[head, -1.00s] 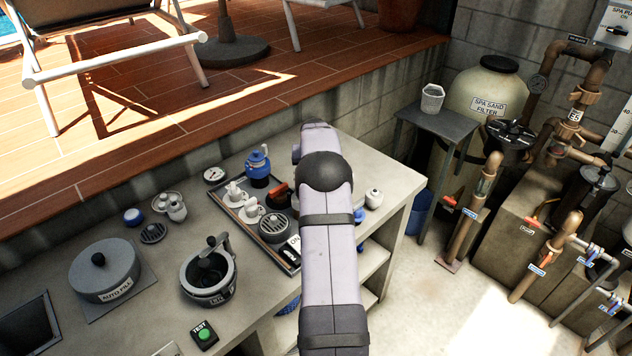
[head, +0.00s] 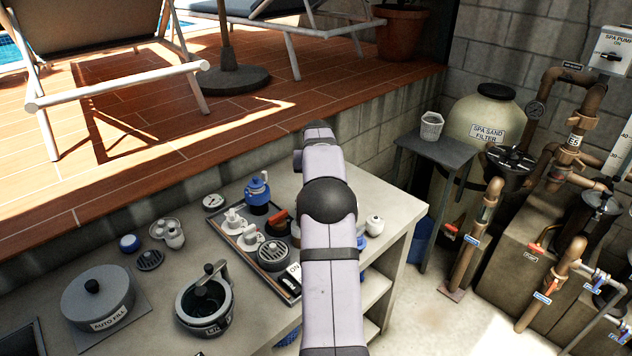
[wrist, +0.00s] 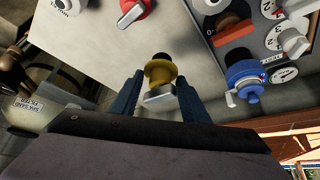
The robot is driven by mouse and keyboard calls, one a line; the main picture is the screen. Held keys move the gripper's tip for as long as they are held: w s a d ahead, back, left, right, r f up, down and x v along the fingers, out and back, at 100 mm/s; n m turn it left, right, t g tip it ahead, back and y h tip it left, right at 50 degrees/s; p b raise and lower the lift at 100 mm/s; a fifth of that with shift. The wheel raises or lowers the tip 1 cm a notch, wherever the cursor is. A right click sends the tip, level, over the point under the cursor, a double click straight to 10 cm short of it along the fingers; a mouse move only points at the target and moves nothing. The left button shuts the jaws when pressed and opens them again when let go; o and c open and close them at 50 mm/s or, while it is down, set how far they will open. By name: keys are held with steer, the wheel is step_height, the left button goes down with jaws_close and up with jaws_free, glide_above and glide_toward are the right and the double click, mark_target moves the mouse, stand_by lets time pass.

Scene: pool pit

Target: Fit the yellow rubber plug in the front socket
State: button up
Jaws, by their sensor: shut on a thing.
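The yellow rubber plug (wrist: 160,73) is in the wrist view, between the two dark blue fingers of my gripper (wrist: 158,93). My gripper is shut on it. A pale grey block-like part (wrist: 158,97) shows at the plug's near end, and its far end looks dark. The plug appears against the pale bench top (wrist: 95,50); I cannot tell its height above it. In the head view my arm hides the gripper and the plug. I cannot make out the front socket in either view.

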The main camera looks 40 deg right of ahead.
steer(key=s+d+r+m+g+p, duration=0.1)
steer(key=s+d+r+p, duration=0.1)
steer(key=s+d+r, duration=0.3)
steer(key=s+d+r+m+p, duration=0.1)
steer(key=s+r+p, duration=0.15)
steer(key=s, duration=0.35)
steer(key=s+a+f+n+t+y, duration=0.1)
steer(key=a+f+n+y, duration=0.2)
steer(key=a+n, duration=0.4)
steer(key=s+a+f+n+t+y, duration=0.1)
steer(key=a+f+n+y, duration=0.2)
steer(key=a+n, duration=0.4)
steer(key=shift+s+a+f+t+p, duration=0.2)
steer(key=shift+a+f+t+p, duration=0.15)
steer(key=shift+a+f, duration=0.6)
steer(key=shift+f+b, duration=0.5)
steer(key=shift+f, duration=1.35)
steer(key=shift+f+b, duration=0.15)
steer(key=shift+b, duration=0.95)
